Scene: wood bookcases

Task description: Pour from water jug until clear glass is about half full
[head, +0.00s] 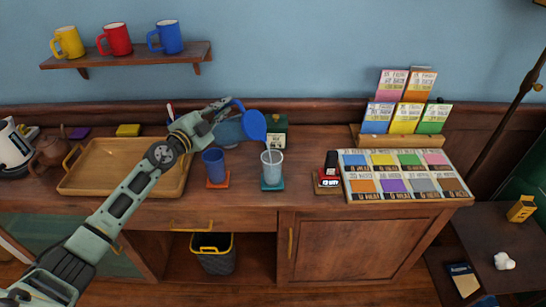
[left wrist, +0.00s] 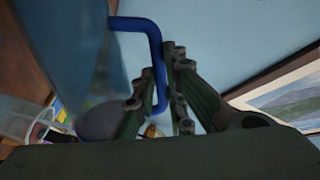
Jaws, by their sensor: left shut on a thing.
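The water jug (head: 229,132) is a see-through bluish vessel with a blue handle and a round blue lid (head: 255,125). My left gripper (head: 222,107) is shut on its handle, which shows between the fingers in the left wrist view (left wrist: 157,65). The jug is tilted to the right, its lid end above and just left of the clear glass (head: 272,163). The glass stands upright on a teal coaster (head: 272,186). A thin pale line runs down into it, perhaps water. Its level is too small to tell. The glass also shows in the left wrist view (left wrist: 22,118).
A blue cup (head: 213,163) on an orange coaster stands left of the glass. A wooden tray (head: 75,186) lies further left. A green box (head: 277,131) is behind the glass. A red-black stamp (head: 329,172) and a card display (head: 405,197) are right.

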